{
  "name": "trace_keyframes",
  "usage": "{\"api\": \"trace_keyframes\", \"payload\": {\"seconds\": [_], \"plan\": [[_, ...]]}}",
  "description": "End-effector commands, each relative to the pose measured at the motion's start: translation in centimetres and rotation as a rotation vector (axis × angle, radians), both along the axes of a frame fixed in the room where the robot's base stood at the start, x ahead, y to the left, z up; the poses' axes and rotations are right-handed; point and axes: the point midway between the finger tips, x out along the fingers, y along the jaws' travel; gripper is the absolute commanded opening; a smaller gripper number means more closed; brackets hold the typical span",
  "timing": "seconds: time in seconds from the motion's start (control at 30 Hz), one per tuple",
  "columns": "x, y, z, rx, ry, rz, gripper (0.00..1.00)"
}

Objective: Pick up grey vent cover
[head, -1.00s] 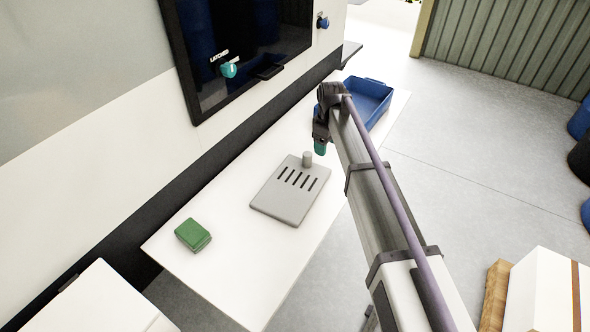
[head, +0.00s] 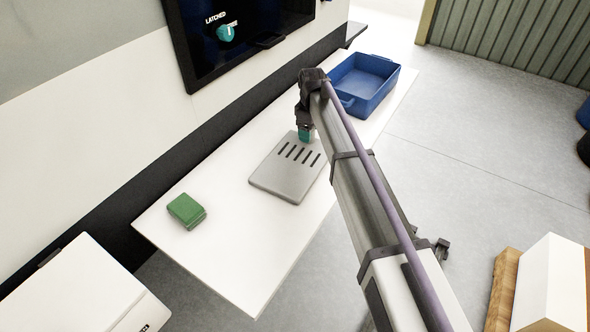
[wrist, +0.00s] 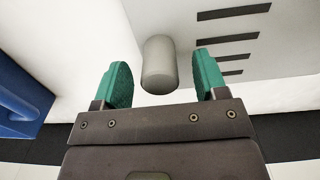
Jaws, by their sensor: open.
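The grey knob (wrist: 159,65) shows between the two teal fingertips, with a gap on each side. My gripper (wrist: 162,80) is open and empty, with no visible contact on the knob. In the head view my gripper (head: 306,133) is over the knob end of the cover and hides the knob.
A blue bin (head: 362,84) stands at the table's far end; its edge also shows at left in the wrist view (wrist: 22,95). A green block (head: 186,210) lies at the near left. A dark latched panel (head: 235,35) is on the wall. The white table (head: 235,250) is clear near the front.

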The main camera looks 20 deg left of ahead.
Motion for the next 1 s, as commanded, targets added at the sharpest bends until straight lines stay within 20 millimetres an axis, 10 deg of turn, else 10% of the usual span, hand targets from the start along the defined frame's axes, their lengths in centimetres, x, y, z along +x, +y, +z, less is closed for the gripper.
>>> {"api": "trace_keyframes", "payload": {"seconds": [0.3,1.0], "plan": [[0.02,-0.03,-1.66,0.0,0.0,-0.001,0.65],[0.01,-0.03,-1.66,0.0,0.0,-0.001,0.08]]}}
